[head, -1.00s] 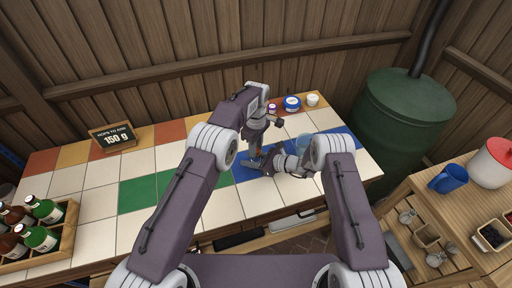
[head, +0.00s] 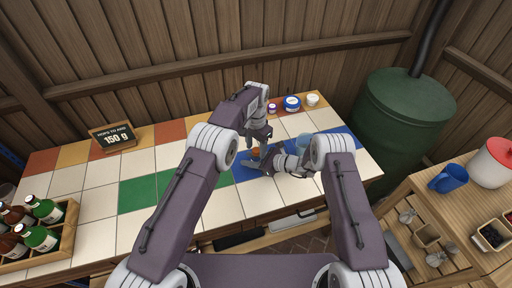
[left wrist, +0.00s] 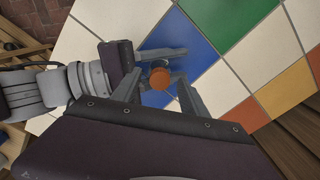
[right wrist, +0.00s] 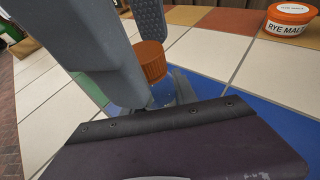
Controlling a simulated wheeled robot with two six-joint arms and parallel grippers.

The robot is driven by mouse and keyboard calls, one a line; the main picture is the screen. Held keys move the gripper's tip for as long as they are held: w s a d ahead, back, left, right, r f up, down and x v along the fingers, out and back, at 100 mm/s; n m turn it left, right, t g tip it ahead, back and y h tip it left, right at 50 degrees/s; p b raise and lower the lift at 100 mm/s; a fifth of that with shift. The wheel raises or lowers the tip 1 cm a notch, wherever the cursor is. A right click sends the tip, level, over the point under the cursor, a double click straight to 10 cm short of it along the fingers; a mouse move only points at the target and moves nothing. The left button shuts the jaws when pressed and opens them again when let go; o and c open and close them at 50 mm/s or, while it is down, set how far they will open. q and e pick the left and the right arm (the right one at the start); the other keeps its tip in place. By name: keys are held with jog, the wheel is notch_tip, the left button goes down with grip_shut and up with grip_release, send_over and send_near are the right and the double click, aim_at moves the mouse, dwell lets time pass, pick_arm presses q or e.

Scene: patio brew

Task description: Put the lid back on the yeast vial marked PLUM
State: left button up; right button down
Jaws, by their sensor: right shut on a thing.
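A small clear vial (right wrist: 128,93) with an orange-brown screw lid (right wrist: 151,62) stands over the blue tiles. The lid sits on top of it and looks level; whether it is fully tight I cannot tell. The lid also shows in the left wrist view (left wrist: 160,78) and the head view (head: 255,151). My right gripper (head: 257,162) is shut on the vial's body from the side, below the lid. My left gripper (left wrist: 160,95) points down from above, open, with a finger on either side of the lid and gaps between. No PLUM marking is readable.
A purple-lidded jar (head: 272,108), blue-lidded tub (head: 292,103) and white tub (head: 312,99) stand at the back. A RYE MALT tub (right wrist: 288,20) shows in the right wrist view. A bottle crate (head: 62,228) is far left. White tiles left of the arms are clear.

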pick_arm(q)
notch_tip(320, 180, up, 8)
jog(key=shift+f, duration=0.2)
pick_arm(e)
jog(key=c, duration=0.9)
grip_release()
pick_arm(q)
jog(key=shift+f, duration=0.2)
pick_arm(e)
jog(key=v, duration=0.9)
jog(key=shift+r, duration=0.1)
